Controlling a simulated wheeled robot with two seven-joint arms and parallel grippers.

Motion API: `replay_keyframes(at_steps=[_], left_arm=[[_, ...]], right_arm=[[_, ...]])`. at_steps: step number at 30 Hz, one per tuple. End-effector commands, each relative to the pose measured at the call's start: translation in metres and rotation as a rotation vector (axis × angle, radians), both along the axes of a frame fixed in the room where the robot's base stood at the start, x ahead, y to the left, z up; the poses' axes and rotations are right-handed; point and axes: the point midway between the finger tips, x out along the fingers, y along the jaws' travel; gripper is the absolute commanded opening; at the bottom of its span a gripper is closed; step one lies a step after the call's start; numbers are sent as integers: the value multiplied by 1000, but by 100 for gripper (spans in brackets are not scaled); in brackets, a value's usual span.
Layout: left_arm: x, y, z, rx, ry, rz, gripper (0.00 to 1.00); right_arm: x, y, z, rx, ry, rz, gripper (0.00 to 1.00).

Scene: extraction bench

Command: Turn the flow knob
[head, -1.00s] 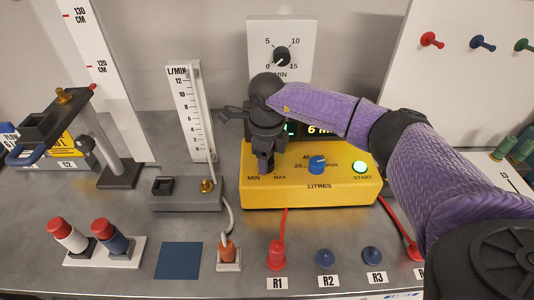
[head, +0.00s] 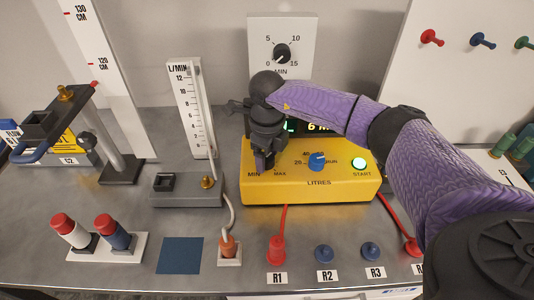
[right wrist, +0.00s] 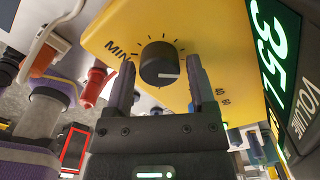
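The flow knob (right wrist: 160,65) is a round black knob with a white pointer line, on the face of the yellow box (right wrist: 115,30), near the word MIN. The box (head: 300,192) also shows in the head view, where my right gripper hides the knob. My right gripper (head: 263,163) reaches down to the box's left part. In the right wrist view, its two fingers (right wrist: 161,75) stand apart, one on each side of the knob, with a visible gap on both sides. My left gripper is not in view.
A blue dial (head: 317,162) and a lit green START button (head: 359,164) sit right of my gripper on the box. A flow meter (head: 192,110) stands to the left. Red plug R1 (head: 277,250) is in front.

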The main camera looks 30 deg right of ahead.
Motion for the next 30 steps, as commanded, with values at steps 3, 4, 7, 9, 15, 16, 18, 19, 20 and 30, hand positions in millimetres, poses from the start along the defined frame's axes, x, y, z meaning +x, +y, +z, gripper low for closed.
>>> replay_keyframes(at_steps=[3, 4, 7, 9, 15, 16, 18, 19, 20, 30], left_arm=[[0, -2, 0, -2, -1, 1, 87], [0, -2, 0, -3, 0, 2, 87], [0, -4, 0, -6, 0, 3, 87], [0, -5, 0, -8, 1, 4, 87], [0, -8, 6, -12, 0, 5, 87], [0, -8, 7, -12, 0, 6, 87], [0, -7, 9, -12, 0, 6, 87], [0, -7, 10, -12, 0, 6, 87], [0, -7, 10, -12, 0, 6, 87], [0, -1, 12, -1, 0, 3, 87]], right_arm=[[0, 0, 0, 0, 0, 0, 87], [0, 0, 0, 0, -1, 0, 87], [0, 0, 0, 0, -1, 0, 87], [0, 0, 1, 0, -1, 1, 87], [1, 0, 36, 2, -6, 2, 87], [1, 0, 44, 2, -7, 1, 87], [1, 0, 62, 1, -5, 1, 87], [1, 0, 69, 2, -6, 0, 87], [1, 0, 76, 1, -5, 0, 87], [0, 0, 100, 0, -1, 1, 87]])
